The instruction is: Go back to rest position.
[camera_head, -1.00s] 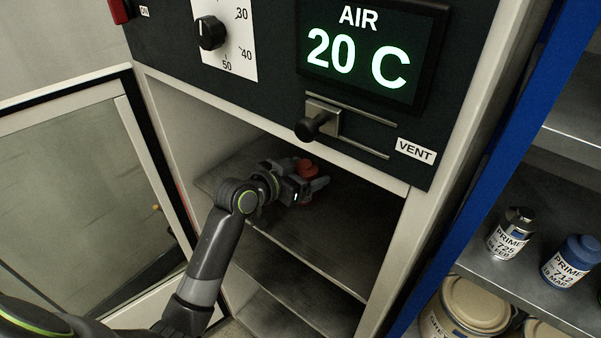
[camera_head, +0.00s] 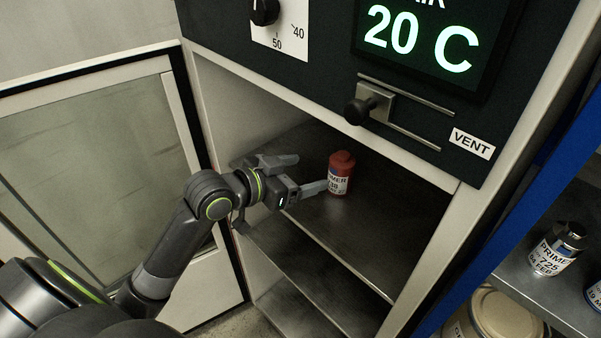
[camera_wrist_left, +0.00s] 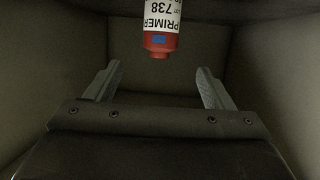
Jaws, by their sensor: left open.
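My left gripper (camera_head: 306,174) is open and empty at the mouth of the cabinet, at its upper shelf. A red bottle (camera_head: 341,172) labelled PRIMER stands upright on that shelf, just beyond the fingers and apart from them. In the left wrist view the bottle (camera_wrist_left: 161,28) shows at the top, with its label reading PRIMER 738. The two open fingers (camera_wrist_left: 158,88) point towards it with clear space between them. My right gripper is not in view.
The cabinet's glass door (camera_head: 95,150) stands open at the left. Above the opening are a dial, a 20 C display (camera_head: 420,40) and a VENT slider (camera_head: 368,104). Steel side walls frame the opening. At the right, a blue-framed rack holds a PRIMER can (camera_head: 556,250) and tubs.

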